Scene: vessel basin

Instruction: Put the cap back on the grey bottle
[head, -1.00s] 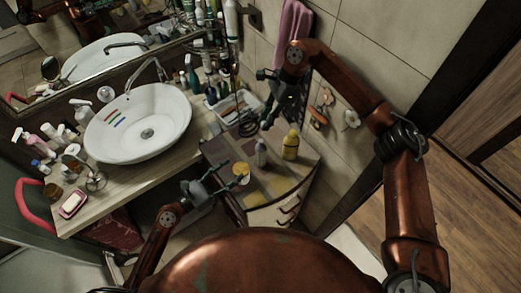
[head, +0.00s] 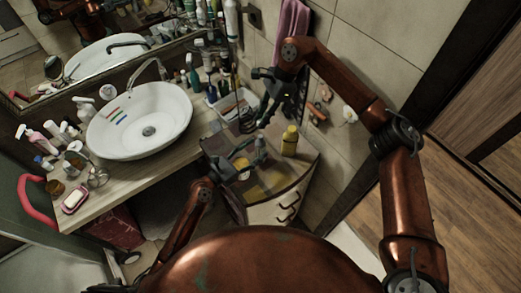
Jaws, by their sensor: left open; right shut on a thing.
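The grey bottle (head: 261,147) stands upright on the corner cabinet top, left of a yellow bottle (head: 290,141). My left gripper (head: 247,157) is open, low over the cabinet at the left side of the grey bottle. Its fingers partly overlap the bottle in the picture; I cannot tell whether they touch it. My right gripper (head: 263,117) is above and behind the grey bottle, fingers pointing down. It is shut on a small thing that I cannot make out. The cap is not clearly visible anywhere.
A white basin (head: 140,119) stands on the wooden counter (head: 122,181) at the left, with toiletries around it. A white tray (head: 231,108) is behind the cabinet top (head: 300,163). A pink towel (head: 294,25) hangs on the wall. The front of the cabinet top looks mostly clear.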

